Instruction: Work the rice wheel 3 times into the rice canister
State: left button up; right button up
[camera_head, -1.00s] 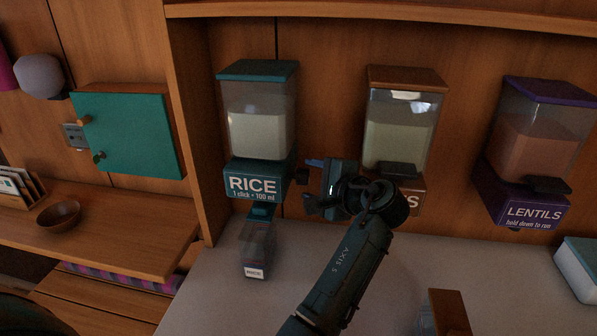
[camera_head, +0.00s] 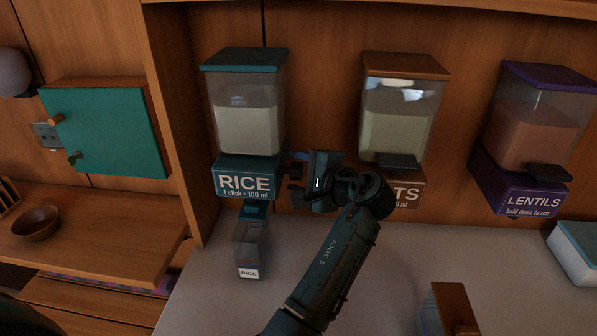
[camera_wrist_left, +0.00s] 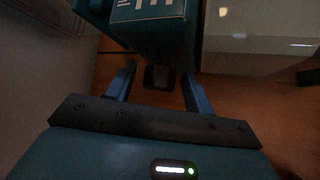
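The rice dispenser (camera_head: 244,130) hangs on the wall, with a clear bin over a teal base marked RICE. The rice canister (camera_head: 251,243), clear with a teal top, stands on the counter below it. My left gripper (camera_head: 296,173) is just right of the teal base. In the left wrist view its two blue fingers (camera_wrist_left: 158,88) are apart, with the dark rice wheel (camera_wrist_left: 159,77) between their tips. I see gaps between wheel and fingers. In the head view the wheel is hard to make out against the gripper. My right gripper is not in view.
A brown-lidded dispenser (camera_head: 399,110) and a purple LENTILS dispenser (camera_head: 535,125) hang to the right. My left forearm crosses the counter (camera_head: 395,290). A wooden upright (camera_head: 180,130) stands left of the rice dispenser. A white box (camera_head: 577,250) is at far right.

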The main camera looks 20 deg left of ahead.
pick_arm(q)
jog(key=c, duration=0.9)
jog(key=shift+f+n+t+b, duration=0.3)
jog(key=shift+t+b, duration=0.1)
jog(key=shift+b, duration=0.4)
jog(key=b, duration=0.1)
jog(key=n+t+y+b, duration=0.1)
jog(key=b, duration=0.1)
jog(key=shift+f+y, duration=0.25)
jog(key=shift+y, duration=0.05)
jog(key=n+t+y+b, duration=0.1)
jog(key=b, duration=0.2)
jog(key=shift+f+b, duration=0.1)
jog(key=shift+b, duration=0.2)
jog(key=shift+n+y+b, duration=0.4)
jog(key=shift+n+b, duration=0.2)
jog(key=shift+b, duration=0.3)
jog(key=shift+t+b, duration=0.4)
jog(key=shift+b, duration=0.15)
jog(key=shift+r+n, duration=0.2)
jog(key=shift+n, duration=0.1)
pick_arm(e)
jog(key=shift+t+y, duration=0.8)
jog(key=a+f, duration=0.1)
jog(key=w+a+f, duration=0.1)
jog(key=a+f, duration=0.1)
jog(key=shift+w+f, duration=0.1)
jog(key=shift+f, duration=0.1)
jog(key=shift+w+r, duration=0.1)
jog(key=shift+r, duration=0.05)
